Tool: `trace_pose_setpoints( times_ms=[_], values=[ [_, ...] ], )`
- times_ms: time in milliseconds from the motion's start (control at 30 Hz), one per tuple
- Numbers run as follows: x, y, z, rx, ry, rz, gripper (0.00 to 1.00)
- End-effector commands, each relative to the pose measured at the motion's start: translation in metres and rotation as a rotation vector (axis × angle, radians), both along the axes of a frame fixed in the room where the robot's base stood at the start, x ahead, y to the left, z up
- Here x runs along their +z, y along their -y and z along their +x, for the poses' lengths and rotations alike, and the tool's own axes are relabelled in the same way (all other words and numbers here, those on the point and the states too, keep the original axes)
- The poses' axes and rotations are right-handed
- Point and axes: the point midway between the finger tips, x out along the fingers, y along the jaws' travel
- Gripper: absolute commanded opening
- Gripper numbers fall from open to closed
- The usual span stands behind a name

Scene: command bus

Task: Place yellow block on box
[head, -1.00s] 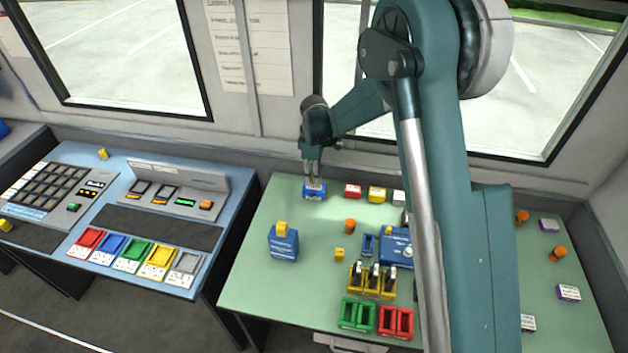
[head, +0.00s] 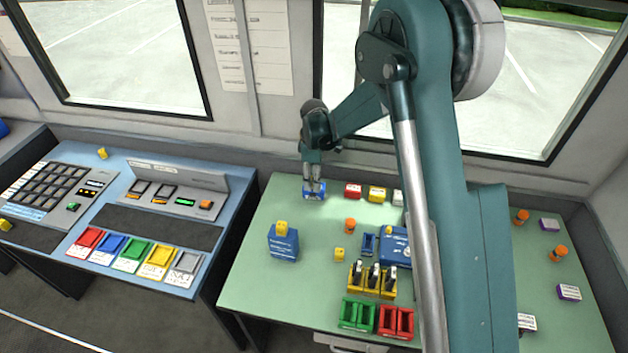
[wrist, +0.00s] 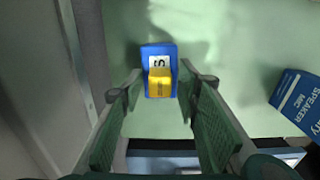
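In the head view my gripper (head: 314,184) is at the blue box (head: 314,196) at the table's back left.
A blue speaker-mic box (head: 283,247) carries another yellow block (head: 281,228). A red box (head: 353,191) and a yellow box (head: 377,194) stand to the right of my gripper. An orange cylinder (head: 350,226) and small yellow block (head: 339,254) stand mid-table. The wall is close behind.

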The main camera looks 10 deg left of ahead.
Motion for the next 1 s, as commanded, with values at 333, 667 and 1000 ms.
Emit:
trace_pose_setpoints(
  times_ms=[333, 667, 1000],
  values=[
    [0.008, 0.000, 0.000, 0.000, 0.000, 0.000, 0.33],
    [0.050, 0.000, 0.000, 0.000, 0.000, 0.000, 0.33],
    [0.103, 0.000, 0.000, 0.000, 0.000, 0.000, 0.33]
  ],
)
